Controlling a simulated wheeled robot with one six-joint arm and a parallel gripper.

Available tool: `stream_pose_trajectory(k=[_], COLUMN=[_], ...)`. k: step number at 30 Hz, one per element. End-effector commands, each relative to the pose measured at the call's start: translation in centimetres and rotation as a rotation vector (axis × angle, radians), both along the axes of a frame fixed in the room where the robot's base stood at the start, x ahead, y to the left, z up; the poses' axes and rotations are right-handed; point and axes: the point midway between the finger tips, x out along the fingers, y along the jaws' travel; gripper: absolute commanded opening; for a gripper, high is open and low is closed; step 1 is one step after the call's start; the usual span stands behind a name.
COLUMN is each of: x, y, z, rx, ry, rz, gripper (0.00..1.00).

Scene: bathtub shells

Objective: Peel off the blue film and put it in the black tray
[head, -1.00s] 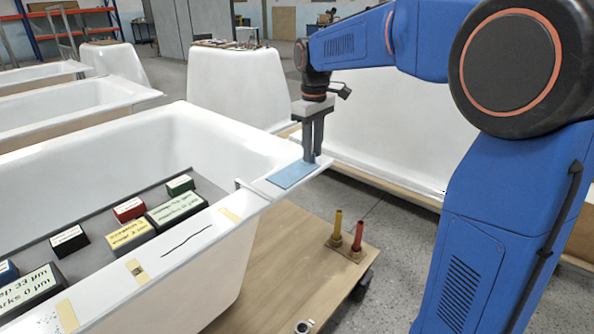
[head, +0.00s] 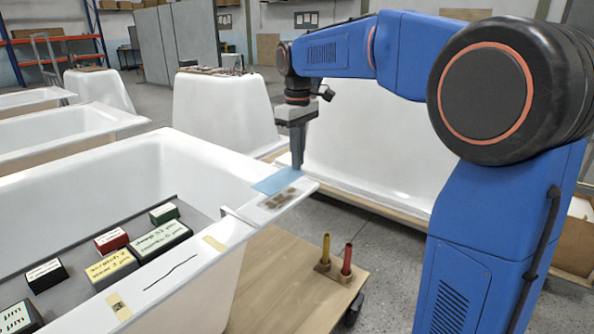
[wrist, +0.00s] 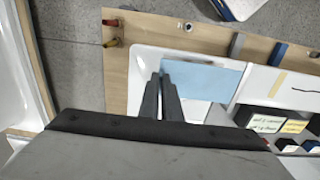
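The blue film (head: 278,180) is a flat light-blue sheet above the rim of the white tub, one end at my gripper (head: 297,165). In the wrist view the film (wrist: 205,79) stretches right from the fingertips (wrist: 160,76). The fingers are close together and appear shut on its end. Under and in front of the film, a patch with brownish marks (head: 280,198) is bare on the rim. I cannot clearly make out a black tray; a dark grey surface (head: 85,263) inside the tub bears labelled blocks.
Several labelled blocks (head: 160,239) stand inside the tub (head: 185,155). Tape and a dark line (head: 170,272) mark its rim. A yellow (head: 326,248) and a red (head: 347,259) upright piece stand on the wooden board (head: 285,290). Other white tubs (head: 215,112) stand behind.

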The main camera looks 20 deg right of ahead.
Motion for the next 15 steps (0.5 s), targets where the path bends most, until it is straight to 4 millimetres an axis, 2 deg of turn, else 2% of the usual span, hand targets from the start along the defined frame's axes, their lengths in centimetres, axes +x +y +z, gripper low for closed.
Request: stream_pose_trajectory(k=[1, 6, 15], x=[0.1, 0.0, 0.0], y=[0.0, 0.0, 0.0], z=[1.0, 3.3, 5.1], rx=[0.000, 0.001, 0.000], ry=[-0.002, -0.001, 0.000], rz=[0.000, 0.000, 0.000], gripper=[0.00, 0.00, 0.00])
